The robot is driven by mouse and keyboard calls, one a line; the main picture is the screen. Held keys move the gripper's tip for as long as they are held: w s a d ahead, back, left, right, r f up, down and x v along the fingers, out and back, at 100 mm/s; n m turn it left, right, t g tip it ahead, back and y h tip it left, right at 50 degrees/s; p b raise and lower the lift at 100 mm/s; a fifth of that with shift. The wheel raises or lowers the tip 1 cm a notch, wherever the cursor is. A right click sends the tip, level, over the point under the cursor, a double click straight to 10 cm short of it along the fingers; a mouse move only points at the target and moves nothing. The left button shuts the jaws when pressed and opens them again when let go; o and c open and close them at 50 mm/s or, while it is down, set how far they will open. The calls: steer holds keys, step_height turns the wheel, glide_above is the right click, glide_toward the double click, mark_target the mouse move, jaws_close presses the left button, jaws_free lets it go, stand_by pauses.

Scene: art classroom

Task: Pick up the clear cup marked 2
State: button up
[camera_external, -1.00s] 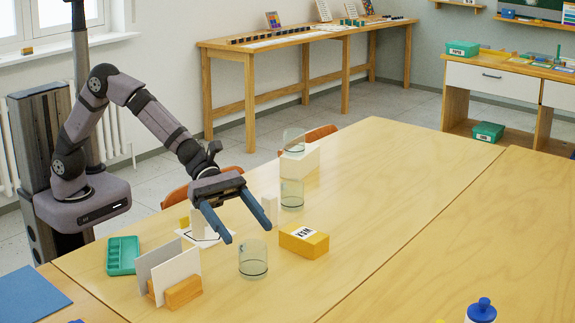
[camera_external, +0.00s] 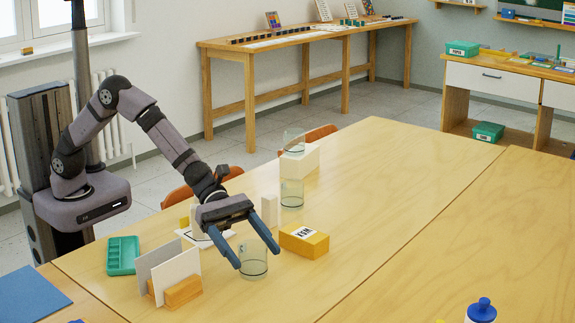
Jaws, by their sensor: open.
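Three clear cups show in the external view: a front cup (camera_external: 254,268) on the table, a middle cup (camera_external: 291,194) farther back, and a far cup (camera_external: 294,141) on a white block (camera_external: 300,162). I cannot read a number on any of them with certainty. My gripper (camera_external: 257,258) is open and angled down at the front cup. Its two fingers appear to lie on either side of that cup, overlapping its upper part. I cannot tell whether they touch it.
A yellow box (camera_external: 304,241) stands close right of the front cup. A small white block (camera_external: 269,210) stands behind the gripper. The table's right side is mostly clear.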

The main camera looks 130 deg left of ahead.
mark_target(260, 261)
steer(key=shift+p+x, duration=0.35)
steer(key=shift+x, duration=1.85)
steer(key=shift+a, duration=0.1)
steer(key=c, duration=1.1)
